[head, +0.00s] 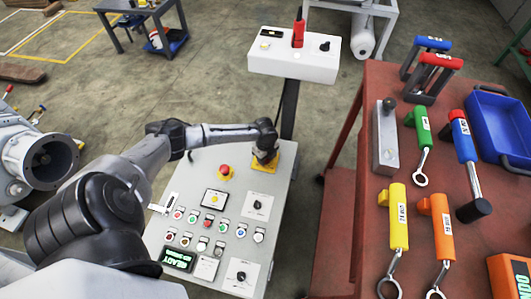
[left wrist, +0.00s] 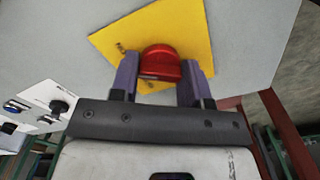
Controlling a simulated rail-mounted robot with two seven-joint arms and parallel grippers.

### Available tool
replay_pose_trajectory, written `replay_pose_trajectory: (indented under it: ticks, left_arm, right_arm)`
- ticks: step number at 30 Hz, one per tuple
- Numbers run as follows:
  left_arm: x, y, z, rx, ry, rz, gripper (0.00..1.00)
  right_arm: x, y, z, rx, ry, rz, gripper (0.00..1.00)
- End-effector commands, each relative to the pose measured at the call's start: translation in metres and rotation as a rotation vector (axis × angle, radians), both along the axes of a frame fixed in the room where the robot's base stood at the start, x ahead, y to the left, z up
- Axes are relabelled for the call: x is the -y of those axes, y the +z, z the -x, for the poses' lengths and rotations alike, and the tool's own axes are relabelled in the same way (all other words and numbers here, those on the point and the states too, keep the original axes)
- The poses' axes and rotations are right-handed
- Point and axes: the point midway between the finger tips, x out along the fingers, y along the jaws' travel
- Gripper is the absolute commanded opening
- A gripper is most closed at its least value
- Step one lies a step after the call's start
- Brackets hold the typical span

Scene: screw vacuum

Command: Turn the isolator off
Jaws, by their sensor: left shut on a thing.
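The isolator is a red rotary knob (left wrist: 160,62) on a yellow square plate (left wrist: 205,28), seen close in the left wrist view. The plate (head: 273,163) also shows at the upper right of the grey control panel (head: 205,160) in the head view. My left gripper (head: 265,159) is over the plate and hides the knob there. In the left wrist view its two fingers stand on either side of the knob and are shut on it. The plate looks turned in that view; I cannot read the knob's position. My right gripper is not in view.
The panel also carries a red stop button (head: 225,170), several small buttons and a green-lit display (head: 178,259). A white box (head: 293,66) on a post stands behind. A red table (head: 375,238) with tools and a blue tray (head: 494,112) is on the right.

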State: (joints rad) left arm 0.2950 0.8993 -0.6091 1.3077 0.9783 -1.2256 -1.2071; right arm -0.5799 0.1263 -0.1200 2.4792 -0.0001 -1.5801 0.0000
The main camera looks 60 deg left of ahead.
Motion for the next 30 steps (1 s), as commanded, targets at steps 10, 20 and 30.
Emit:
replay_pose_trajectory:
  ticks: [10,20,30]
  left_arm:
    - [0.001,0.007,0.000,-0.003,0.331,0.002,0.19]
    - [0.001,0.005,0.000,-0.003,0.645,0.002,0.19]
    - [0.001,0.004,0.000,-0.003,0.964,0.002,0.19]
  right_arm:
    - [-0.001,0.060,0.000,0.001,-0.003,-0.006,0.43]
    - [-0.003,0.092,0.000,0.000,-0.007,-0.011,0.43]
    - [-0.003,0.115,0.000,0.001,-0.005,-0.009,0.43]
